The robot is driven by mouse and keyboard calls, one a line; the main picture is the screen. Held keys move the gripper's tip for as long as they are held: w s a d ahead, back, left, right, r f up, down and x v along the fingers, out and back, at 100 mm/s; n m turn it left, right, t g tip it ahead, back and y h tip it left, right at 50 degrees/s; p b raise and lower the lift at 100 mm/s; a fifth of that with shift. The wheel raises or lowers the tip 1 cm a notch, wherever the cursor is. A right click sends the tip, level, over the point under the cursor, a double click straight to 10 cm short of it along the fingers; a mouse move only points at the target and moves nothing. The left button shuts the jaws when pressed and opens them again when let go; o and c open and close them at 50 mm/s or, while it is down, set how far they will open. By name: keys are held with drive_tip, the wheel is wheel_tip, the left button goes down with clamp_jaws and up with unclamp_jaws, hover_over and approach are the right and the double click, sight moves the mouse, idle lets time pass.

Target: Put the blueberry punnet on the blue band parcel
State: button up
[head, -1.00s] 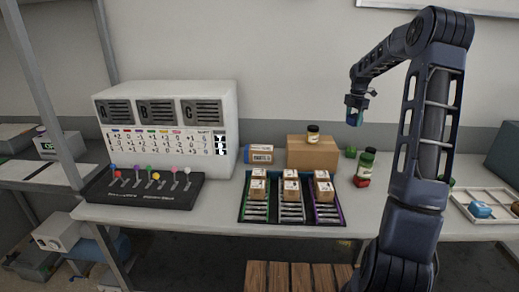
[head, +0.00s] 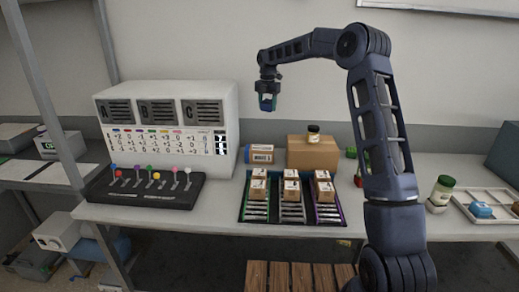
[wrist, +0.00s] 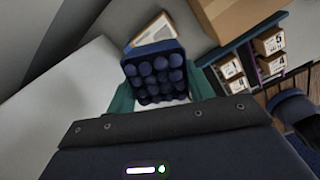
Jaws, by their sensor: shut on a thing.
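The blueberry punnet (wrist: 155,72), a dark blue tray of round berries, is held between the teal fingers of my gripper (wrist: 160,98). In the head view my gripper (head: 267,103) points down with the punnet, high above the bench and in front of the wall, right of the white machine. Several small cardboard parcels (head: 258,187) sit in a three-lane rack (head: 291,215) on the bench. Their bands are too small to read, so I cannot tell which is the blue band parcel. The punnet is well apart from them.
A large cardboard box (head: 312,152) with a jar (head: 313,134) on top stands behind the rack. A blue, white and orange box (head: 259,154) lies left of it. The white machine (head: 165,125) and lever panel (head: 146,188) stand left. A green-lidded jar (head: 441,190) stands right.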

sight(259, 148)
drive_tip(key=shift+n, duration=0.3)
drive_tip(key=a+f, duration=0.1)
drive_tip(key=f, duration=0.5)
drive_tip(key=a+f, duration=0.1)
drive_tip(key=f, duration=0.6)
drive_tip(key=s+a+f, duration=0.1)
drive_tip(key=a+f, duration=0.1)
drive_tip(key=f, duration=0.4)
drive_tip(key=shift+f, duration=0.3)
drive_tip(key=o, duration=1)
drive_tip(key=shift+f, duration=0.1)
